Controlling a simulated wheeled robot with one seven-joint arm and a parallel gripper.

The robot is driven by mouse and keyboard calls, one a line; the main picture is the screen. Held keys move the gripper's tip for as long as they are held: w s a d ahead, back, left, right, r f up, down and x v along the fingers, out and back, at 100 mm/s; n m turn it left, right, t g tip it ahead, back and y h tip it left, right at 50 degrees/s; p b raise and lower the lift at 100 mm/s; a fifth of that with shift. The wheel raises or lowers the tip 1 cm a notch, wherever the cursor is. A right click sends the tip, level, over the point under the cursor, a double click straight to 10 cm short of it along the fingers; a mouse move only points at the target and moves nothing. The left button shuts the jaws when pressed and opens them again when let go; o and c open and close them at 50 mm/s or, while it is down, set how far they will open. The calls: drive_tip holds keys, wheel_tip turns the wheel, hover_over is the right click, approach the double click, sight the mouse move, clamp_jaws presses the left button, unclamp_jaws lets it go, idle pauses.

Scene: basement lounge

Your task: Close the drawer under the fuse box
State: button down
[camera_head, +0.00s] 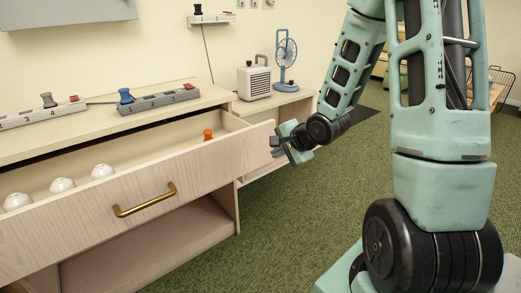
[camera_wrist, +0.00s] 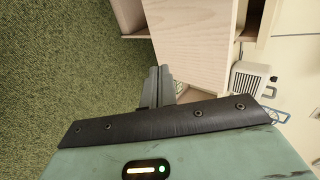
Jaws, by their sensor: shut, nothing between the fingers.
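The drawer (camera_head: 95,205) is pulled out from the pale wooden cabinet (camera_head: 60,143). Its front has a brass handle (camera_head: 146,199). White rounded objects (camera_head: 62,185) and an orange-red knobbed piece (camera_head: 208,135) are inside it. My gripper (camera_head: 277,146) is shut and empty at the right end of the drawer front. In the wrist view its fingers (camera_wrist: 158,84) lie close beside the drawer front (camera_wrist: 188,40); I cannot tell whether they touch. No thing is clearly recognisable as a fuse box; a grey strip with a blue knob (camera_head: 159,101) lies on the cabinet top above the drawer.
A white strip with a grey knob (camera_head: 42,115) lies further left on the cabinet top. A small white heater (camera_head: 254,79) and a blue fan (camera_head: 285,62) stand on a lower unit behind. An open shelf (camera_head: 150,250) is below the drawer. Green carpet (camera_head: 290,215) in front is clear.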

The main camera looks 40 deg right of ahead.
sight(254, 155)
drive_tip(key=x, duration=0.2)
drive_tip(key=w+r+b+x, duration=0.1)
drive_tip(key=x, duration=0.2)
drive_tip(key=b+x, duration=0.1)
drive_tip(key=x, duration=0.2)
drive_tip(key=shift+w+r, duration=0.2)
drive_tip(key=shift+w, duration=0.4)
